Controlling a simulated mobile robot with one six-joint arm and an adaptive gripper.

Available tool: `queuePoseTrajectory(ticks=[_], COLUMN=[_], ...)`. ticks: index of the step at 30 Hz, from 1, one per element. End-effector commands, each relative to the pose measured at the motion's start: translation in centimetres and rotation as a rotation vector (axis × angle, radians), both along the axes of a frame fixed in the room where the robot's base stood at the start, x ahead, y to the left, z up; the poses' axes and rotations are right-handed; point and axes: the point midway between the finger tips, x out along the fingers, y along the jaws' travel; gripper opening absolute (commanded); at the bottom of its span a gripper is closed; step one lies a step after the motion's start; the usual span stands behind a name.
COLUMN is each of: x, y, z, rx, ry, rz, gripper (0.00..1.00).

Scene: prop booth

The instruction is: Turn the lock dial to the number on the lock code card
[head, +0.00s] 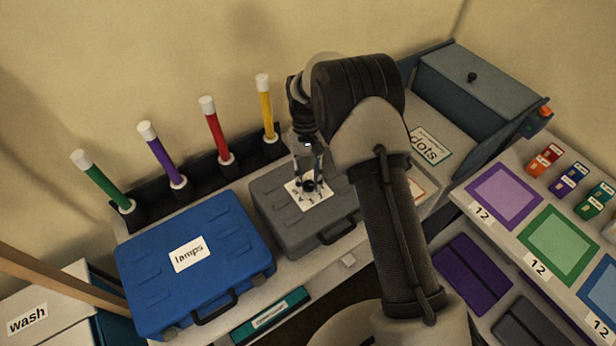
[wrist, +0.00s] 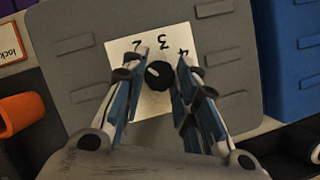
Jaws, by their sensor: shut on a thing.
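The lock dial (wrist: 160,76) is a round black knob on a white number plate (wrist: 152,103), fixed to the lid of a grey case (wrist: 90,80). In the wrist view the numbers 2, 3 and 4 show upside down above the knob. A pale mark on the knob points up and left in that view. My gripper (wrist: 163,70) is shut on the dial, one finger on each side; it also shows in the head view (head: 308,181). The lock code card (wrist: 11,43) is cut off at the wrist view's left edge, and its number is not visible.
A blue case labelled lamps (head: 225,235) stands left of the grey case. Several coloured tubes (head: 217,130) stand behind. A dark grey box (head: 470,85) is at the back right. A side table (head: 500,232) with coloured squares is at the right.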

Motion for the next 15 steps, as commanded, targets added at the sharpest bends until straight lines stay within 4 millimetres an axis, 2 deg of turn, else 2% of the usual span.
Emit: queuePoseTrajectory(ticks=[6,15], x=[0.06,0.07], y=[-0.13,-0.20], z=[0.11,0.07], rx=[0.001,0.000], ry=[-0.002,-0.002], rz=[-0.158,-0.286], gripper=[0.04,0.04])
